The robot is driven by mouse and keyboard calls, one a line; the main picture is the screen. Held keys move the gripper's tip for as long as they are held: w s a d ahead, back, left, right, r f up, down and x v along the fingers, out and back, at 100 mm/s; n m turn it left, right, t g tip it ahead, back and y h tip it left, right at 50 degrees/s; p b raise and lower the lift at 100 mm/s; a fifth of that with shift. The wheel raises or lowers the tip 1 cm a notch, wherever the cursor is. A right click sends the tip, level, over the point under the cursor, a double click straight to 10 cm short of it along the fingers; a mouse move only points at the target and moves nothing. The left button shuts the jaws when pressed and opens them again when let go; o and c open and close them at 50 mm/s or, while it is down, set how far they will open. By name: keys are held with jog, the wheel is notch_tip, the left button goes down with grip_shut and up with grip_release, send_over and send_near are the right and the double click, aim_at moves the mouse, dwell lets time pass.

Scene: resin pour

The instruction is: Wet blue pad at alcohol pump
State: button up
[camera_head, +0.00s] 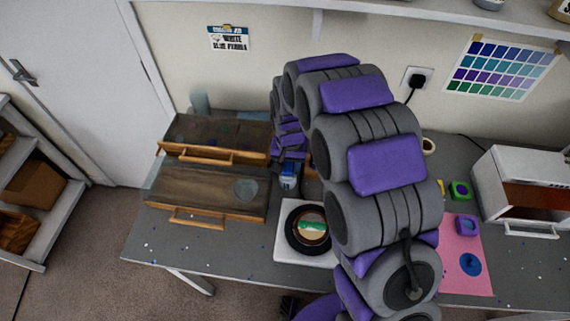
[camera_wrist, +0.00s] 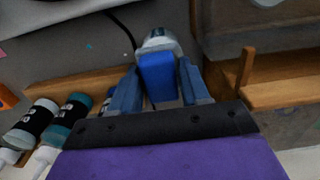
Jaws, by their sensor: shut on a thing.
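The blue pad (camera_wrist: 157,78) is held upright between the two blue-grey fingers of my gripper (camera_wrist: 158,86) in the wrist view. My gripper is shut on it. The rounded whitish top of what looks like the alcohol pump (camera_wrist: 157,38) shows just beyond the pad's far end. I cannot tell whether the pad touches it. In the head view a small bottle with a blue label (camera_head: 288,183), which seems to be the pump, stands below my gripper, between the wooden drawers and my arm. My arm hides the pad there.
Wooden drawer boxes (camera_head: 181,193) stand left of the pump. A white board (camera_head: 284,246) with a round dark-rimmed mould (camera_head: 292,232) lies in front. Several bottles (camera_wrist: 66,120) lie at left in the wrist view. A pink mat (camera_head: 463,280) and white oven-like box (camera_head: 490,190) are at right.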

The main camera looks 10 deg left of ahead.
aim_at(286, 164)
jog(key=shift+d+r, duration=0.2)
jog(key=shift+r, duration=0.1)
jog(key=shift+a+r+p, duration=0.35)
jog(key=shift+r, duration=0.4)
jog(key=shift+a+r+p, duration=0.3)
jog(key=shift+r, duration=0.4)
jog(key=shift+d+r+p, duration=0.2)
jog(key=shift+d+r, duration=0.05)
jog(key=shift+r, duration=0.4)
jog(key=shift+d+r+p, duration=0.15)
jog(key=shift+d+r, duration=0.1)
jog(key=shift+r, duration=0.85)
jog(key=shift+a, duration=0.4)
jog(key=shift+d, duration=0.3)
